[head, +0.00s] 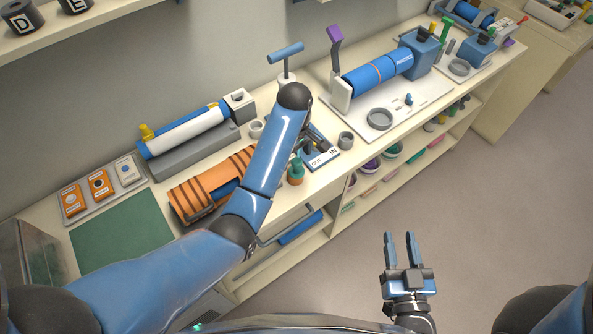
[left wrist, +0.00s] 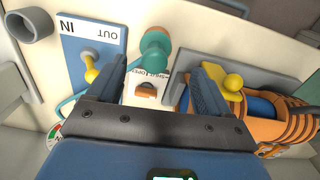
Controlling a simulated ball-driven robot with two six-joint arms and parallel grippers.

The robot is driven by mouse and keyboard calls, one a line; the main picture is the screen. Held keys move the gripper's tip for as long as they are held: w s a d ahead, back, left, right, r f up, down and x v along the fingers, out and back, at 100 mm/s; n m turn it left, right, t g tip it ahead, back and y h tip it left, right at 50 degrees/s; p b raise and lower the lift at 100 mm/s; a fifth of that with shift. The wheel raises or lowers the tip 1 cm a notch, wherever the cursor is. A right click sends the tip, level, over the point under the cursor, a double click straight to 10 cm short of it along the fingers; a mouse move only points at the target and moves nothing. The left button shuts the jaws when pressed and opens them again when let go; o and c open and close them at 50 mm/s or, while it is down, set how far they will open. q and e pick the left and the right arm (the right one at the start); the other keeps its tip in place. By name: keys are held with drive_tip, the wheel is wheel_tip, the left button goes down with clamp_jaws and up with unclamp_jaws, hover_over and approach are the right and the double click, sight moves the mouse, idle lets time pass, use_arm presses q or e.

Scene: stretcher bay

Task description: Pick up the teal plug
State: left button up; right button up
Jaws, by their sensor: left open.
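The teal plug (head: 296,164) stands on the counter in the head view, beside the blue IN/OUT board (head: 329,161). In the left wrist view the plug (left wrist: 155,52) shows its round teal end, beyond and between my fingertips. My left gripper (left wrist: 160,82) is open and empty, with a dark finger on either side of the plug's line and no visible contact. In the head view my left arm partly covers that gripper (head: 310,147). My right gripper (head: 401,250) is open and empty over the floor, away from the counter.
An orange striped roll (head: 205,186) lies left of the plug, and a grey ring-shaped cup (head: 345,140) stands to its right. A yellow-knobbed piece (left wrist: 91,70) sits on the board. A blue practice cylinder (head: 375,73) is further right. The green mat (head: 122,236) is clear.

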sight(297, 161)
use_arm(q)
drive_tip(key=shift+f, duration=0.55)
drive_tip(key=shift+w+d+f+p, duration=0.1)
drive_tip(key=shift+f+p, duration=0.35)
drive_tip(key=shift+f, duration=0.05)
wheel_tip(297, 161, down, 3)
drive_tip(key=shift+w+d+p, duration=0.1)
drive_tip(key=shift+p, duration=0.4)
drive_tip(key=shift+f, duration=0.6)
drive_tip(key=shift+c, duration=0.3)
drive_tip(key=c, duration=1.1)
drive_tip(key=shift+w+r, duration=0.1)
drive_tip(key=shift+r, duration=0.1)
